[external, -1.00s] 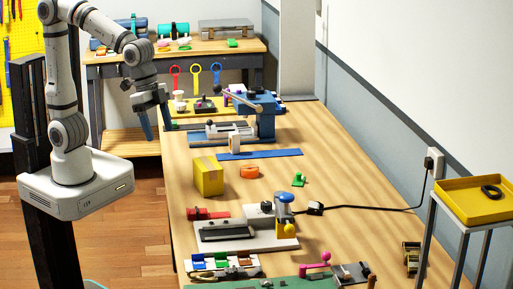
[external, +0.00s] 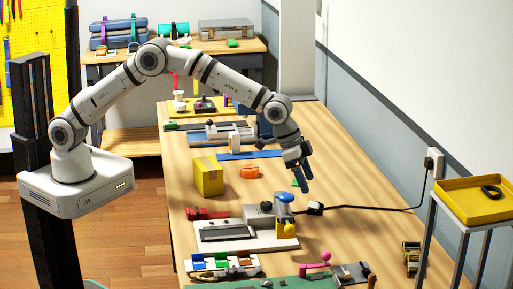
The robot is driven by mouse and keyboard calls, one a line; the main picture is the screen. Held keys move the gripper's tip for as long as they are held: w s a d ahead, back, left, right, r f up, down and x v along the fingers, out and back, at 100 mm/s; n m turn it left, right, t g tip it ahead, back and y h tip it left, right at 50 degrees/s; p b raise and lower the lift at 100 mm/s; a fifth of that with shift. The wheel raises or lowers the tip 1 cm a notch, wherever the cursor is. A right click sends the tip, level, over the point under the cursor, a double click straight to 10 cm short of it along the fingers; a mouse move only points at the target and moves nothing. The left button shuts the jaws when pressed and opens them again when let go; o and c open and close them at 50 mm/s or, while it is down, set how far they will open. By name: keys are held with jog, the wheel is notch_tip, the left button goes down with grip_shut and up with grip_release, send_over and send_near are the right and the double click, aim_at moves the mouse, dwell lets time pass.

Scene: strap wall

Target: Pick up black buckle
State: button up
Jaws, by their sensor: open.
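I cannot tell for certain which item is the black buckle. A black block-like piece (external: 315,208) lies on the wooden bench (external: 345,165), where the black cable meets the machine side. A black ring-like piece (external: 491,191) lies in the yellow tray (external: 462,204) at the right. My gripper (external: 304,184) is open and empty, pointing down over the bench. In the picture it appears just above the block-like piece; its exact height is unclear. It partly hides a green piece (external: 295,183).
A grey and white press with a blue knob (external: 286,197) stands just below my gripper in the picture. A yellow box (external: 208,176) and an orange piece (external: 249,172) are to the left. The black cable (external: 375,208) runs to a wall socket. The bench's right side is mostly clear.

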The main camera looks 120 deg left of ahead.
aim_at(318, 206)
jog(key=x, duration=0.2)
jog(key=p+x, duration=0.1)
jog(key=x, duration=0.2)
jog(key=p+x, duration=0.1)
jog(key=x, duration=0.2)
jog(key=shift+w+a, duration=0.1)
jog(key=shift+a, duration=0.2)
jog(key=shift+c, duration=0.2)
jog(key=c, duration=0.9)
